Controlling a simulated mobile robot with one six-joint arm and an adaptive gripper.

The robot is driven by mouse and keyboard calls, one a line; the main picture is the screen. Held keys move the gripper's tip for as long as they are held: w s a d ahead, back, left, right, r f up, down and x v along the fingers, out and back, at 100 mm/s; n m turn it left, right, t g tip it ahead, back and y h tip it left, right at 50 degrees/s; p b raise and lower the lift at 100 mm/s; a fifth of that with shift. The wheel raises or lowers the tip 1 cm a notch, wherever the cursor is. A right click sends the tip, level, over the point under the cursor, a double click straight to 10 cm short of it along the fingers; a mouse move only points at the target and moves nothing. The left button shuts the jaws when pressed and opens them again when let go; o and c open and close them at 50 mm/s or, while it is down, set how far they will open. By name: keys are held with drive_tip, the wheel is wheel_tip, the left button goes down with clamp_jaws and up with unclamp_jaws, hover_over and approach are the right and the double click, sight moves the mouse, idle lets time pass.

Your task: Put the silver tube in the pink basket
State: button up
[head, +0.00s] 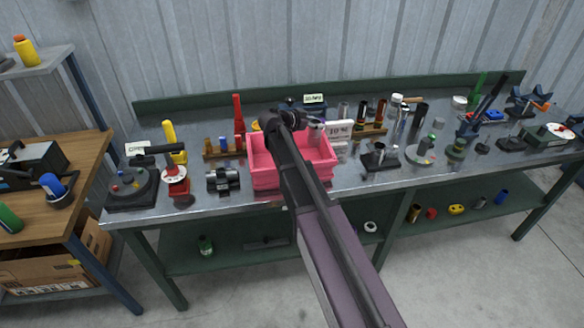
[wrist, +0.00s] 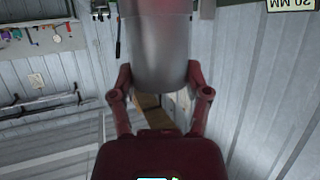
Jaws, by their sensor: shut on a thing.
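A silver tube (wrist: 158,50) fills the top middle of the wrist view, a smooth metal cylinder with a reddish reflection. My gripper (wrist: 162,88) has its two dark red fingers on either side of it and is shut on it. In the head view my arm reaches across the pink basket (head: 265,178), and its end is above the basket's back part. The arm hides the middle of the basket. The held tube is mostly hidden there, so its height over the basket is hard to tell.
The basket stands on a metal workbench (head: 225,200). A grey double-cylinder part (head: 222,180) lies to its left. A white box (head: 338,130) and several upright tubes stand close on the right. Bare bench shows at the front.

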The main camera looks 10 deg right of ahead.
sight(309, 138)
wheel_tip(309, 138, down, 6)
drive_tip(key=b, duration=0.6)
drive_tip(key=shift+f, duration=0.15)
idle(0.4)
drive_tip(key=shift+f+b, duration=1.9)
drive_tip(key=shift+b, duration=0.15)
drive_tip(key=shift+f, duration=0.15)
drive_tip(key=o, duration=1.3)
drive_tip(key=shift+c, duration=0.2)
drive_tip(key=shift+r, duration=0.2)
